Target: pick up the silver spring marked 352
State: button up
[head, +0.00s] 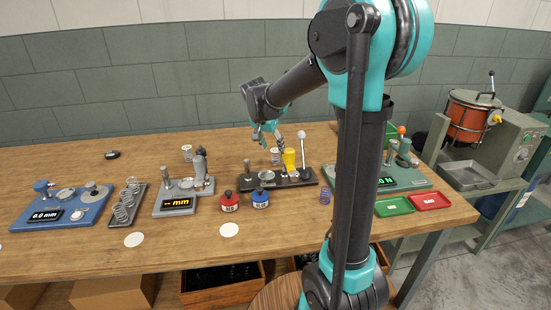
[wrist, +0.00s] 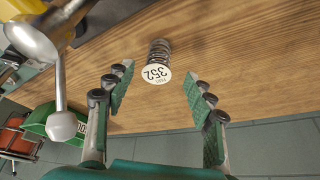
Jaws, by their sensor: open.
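In the wrist view, the silver spring (wrist: 158,48) stands on the wooden table with a white disc on its end marked 352. My gripper (wrist: 157,78) is open, with one finger to each side of the spring in the picture. It is empty and seems still short of the spring, with no contact visible. In the head view, my gripper (head: 268,133) is above the back of the table. A small spring with a white top (head: 276,152) sits just below it, probably the same one; its mark is unreadable there.
A black-based device with a white-knobbed lever (head: 301,137) and yellow part (head: 289,160) stands close in front of the spring. Another white-topped spring (head: 187,150) stands left. A purple spring (head: 325,197), red pot (head: 229,203) and blue pot (head: 260,200) are nearer the front.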

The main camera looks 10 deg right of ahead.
aim_at(275, 151)
jog(key=shift+x, duration=2.9)
jog(key=shift+s+d, duration=0.1)
jog(key=shift+s, duration=0.1)
jog(key=shift+c, duration=0.4)
grip_shut()
